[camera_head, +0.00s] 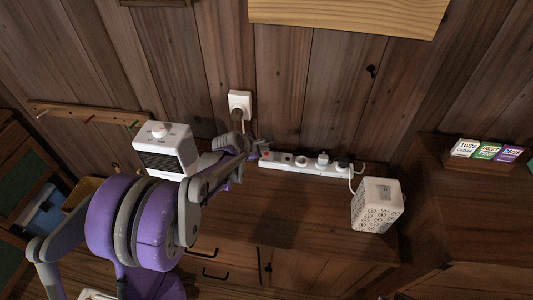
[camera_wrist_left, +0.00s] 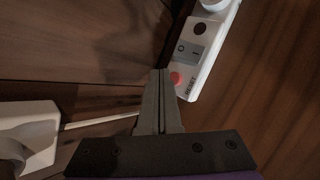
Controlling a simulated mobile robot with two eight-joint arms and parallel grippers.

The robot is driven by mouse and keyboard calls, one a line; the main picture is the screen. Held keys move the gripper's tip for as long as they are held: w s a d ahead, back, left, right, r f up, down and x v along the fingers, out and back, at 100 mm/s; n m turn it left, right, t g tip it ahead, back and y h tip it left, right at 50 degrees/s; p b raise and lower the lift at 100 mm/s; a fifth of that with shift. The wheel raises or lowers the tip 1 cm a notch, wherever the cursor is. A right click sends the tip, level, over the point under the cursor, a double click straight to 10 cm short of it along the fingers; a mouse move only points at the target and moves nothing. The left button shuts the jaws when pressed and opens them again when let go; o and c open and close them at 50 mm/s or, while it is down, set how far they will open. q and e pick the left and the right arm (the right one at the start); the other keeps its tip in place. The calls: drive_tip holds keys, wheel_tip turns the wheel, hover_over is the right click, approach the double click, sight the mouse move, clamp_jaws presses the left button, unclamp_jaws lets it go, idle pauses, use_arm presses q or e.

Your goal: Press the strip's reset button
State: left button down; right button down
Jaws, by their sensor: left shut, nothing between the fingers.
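The white power strip (camera_head: 318,168) lies on the wooden cabinet top near the wall, with plugs in it. Its red reset button (camera_head: 265,155) is at the left end, and it shows clearly in the left wrist view (camera_wrist_left: 176,78) beside a grey rocker switch (camera_wrist_left: 188,53). My left gripper (camera_head: 256,146) is shut and empty at that end of the strip. In the left wrist view its fingertips (camera_wrist_left: 160,72) appear just left of the red button. I cannot tell whether they touch it. My right gripper is not in view.
A white wall outlet (camera_head: 239,101) with a plug is behind the strip. A white heater-like box (camera_head: 166,150) stands left, and a white patterned cube (camera_head: 377,205) stands right with a cord to the strip. The cabinet top (camera_head: 300,215) in front is clear.

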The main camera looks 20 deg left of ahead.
use_arm(q)
drive_tip(key=shift+f, duration=0.15)
drive_tip(key=shift+f+b, duration=0.3)
drive_tip(key=shift+b, duration=0.1)
drive_tip(key=shift+f+b, duration=0.35)
drive_tip(key=shift+f, duration=0.05)
idle(0.6)
idle(0.4)
drive_tip(key=shift+r+p, duration=0.55)
drive_tip(key=shift+r, duration=0.3)
wheel_tip(320, 180, up, 5)
drive_tip(key=p, duration=0.3)
idle(0.4)
